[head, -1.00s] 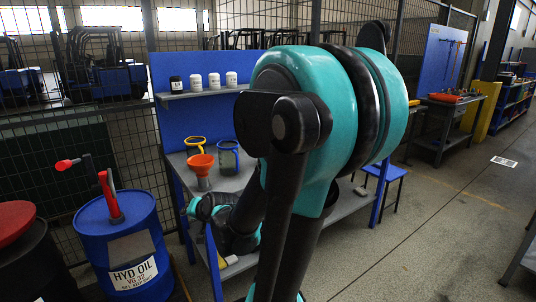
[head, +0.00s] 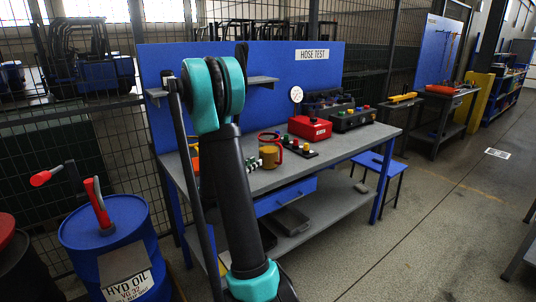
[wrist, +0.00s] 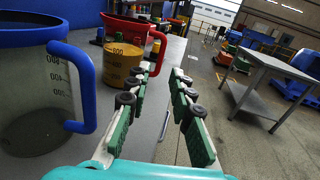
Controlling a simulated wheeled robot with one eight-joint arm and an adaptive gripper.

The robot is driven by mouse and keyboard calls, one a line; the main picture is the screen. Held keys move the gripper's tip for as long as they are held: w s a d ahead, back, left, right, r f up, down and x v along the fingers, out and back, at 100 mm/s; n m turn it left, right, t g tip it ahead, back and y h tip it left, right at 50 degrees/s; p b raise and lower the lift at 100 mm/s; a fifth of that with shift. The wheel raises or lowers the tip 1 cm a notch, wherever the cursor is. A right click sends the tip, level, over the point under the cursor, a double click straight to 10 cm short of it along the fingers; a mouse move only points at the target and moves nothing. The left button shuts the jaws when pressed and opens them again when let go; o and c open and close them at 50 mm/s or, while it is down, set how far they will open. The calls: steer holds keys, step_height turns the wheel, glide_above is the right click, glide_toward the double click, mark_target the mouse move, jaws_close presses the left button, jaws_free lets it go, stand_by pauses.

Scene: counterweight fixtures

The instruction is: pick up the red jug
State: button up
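The red jug (head: 270,156) stands upright on the workbench, with a red rim and handle and amber contents. In the wrist view the red jug (wrist: 122,66) is ahead of and left of the fingers, its red handle on the right side. My gripper (wrist: 163,76) is open and empty, its two green-padded fingers apart. In the head view my gripper (head: 254,163) is just left of the jug, partly hidden by my arm. I cannot tell whether a fingertip touches the jug.
A blue-handled jug (wrist: 38,85) stands close on the left in the wrist view. A red box (head: 310,128), a grey control box (head: 354,119) and a small panel with coloured knobs (head: 297,149) are right of the red jug. The bench's right front is clear.

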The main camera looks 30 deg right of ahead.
glide_above(281, 162)
steer(key=a, duration=0.5)
steer(key=d, duration=0.1)
steer(key=d+f, duration=0.1)
steer(key=d, duration=0.2)
steer(key=shift+w+d+f, duration=0.2)
steer(key=shift+d+f, duration=0.1)
steer(key=shift+d, duration=0.1)
steer(key=shift+w+d, duration=0.1)
steer(key=shift+d, duration=0.2)
steer(key=shift+c, duration=0.6)
jaws_close()
